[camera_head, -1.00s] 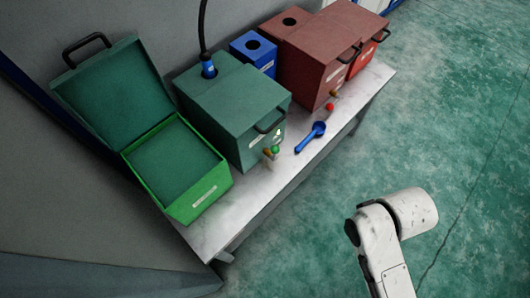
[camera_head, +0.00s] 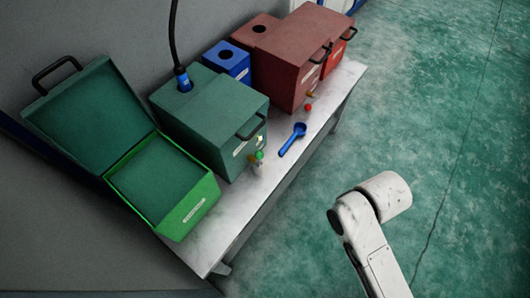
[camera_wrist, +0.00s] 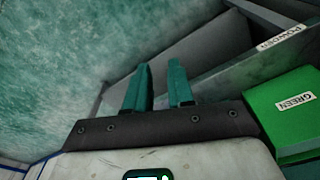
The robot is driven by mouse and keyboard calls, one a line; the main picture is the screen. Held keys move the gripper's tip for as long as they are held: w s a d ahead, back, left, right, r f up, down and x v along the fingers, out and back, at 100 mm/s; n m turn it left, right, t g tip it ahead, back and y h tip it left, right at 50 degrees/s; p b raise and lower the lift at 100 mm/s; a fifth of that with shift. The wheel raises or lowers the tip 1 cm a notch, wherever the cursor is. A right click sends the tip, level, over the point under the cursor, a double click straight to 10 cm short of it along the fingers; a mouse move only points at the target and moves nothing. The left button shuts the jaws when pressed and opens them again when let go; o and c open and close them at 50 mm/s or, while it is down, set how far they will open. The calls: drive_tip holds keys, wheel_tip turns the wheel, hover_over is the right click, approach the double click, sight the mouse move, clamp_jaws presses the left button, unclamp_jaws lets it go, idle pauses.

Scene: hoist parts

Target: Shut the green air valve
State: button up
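The green air valve shows in the head view as a small green knob (camera_head: 259,155) low on the front of the dark green box (camera_head: 215,118). A small brownish fitting sits beside it. At this size I cannot tell the valve's position. My gripper (camera_wrist: 161,72) shows only in the wrist view. Its two teal fingers stand apart with nothing between them. The valve cannot be made out in the wrist view, so the gripper's distance to it is unclear.
A bright green open-lidded box (camera_head: 185,205) stands left on the white table (camera_head: 222,232); its GREEN label (camera_wrist: 296,103) shows at wrist right. Green floor is clear in front.

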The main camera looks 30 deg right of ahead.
drive_tip(key=shift+n+y, duration=0.6)
drive_tip(key=shift+y, duration=0.1)
drive_tip(key=w, duration=0.2)
drive_tip(key=w+f, duration=0.1)
drive_tip(key=w, duration=0.2)
drive_tip(key=w+f, duration=0.1)
drive_tip(key=w, duration=0.1)
drive_tip(key=shift+w+f, duration=0.15)
drive_tip(key=shift+f, duration=0.1)
clamp_jaws()
drive_tip(key=w+d+r+n+y, duration=0.2)
drive_tip(key=w+r, duration=0.1)
drive_tip(key=w, duration=0.8)
drive_tip(key=w+d+r+n+t+y+b, duration=0.1)
drive_tip(key=w+d+r+n+y, duration=0.1)
drive_tip(key=w, duration=1)
drive_tip(key=shift+d+r+n+y, duration=0.3)
drive_tip(key=shift+d+r+y, duration=0.15)
drive_tip(key=shift+y, duration=0.15)
drive_tip(key=shift+w+a, duration=0.1)
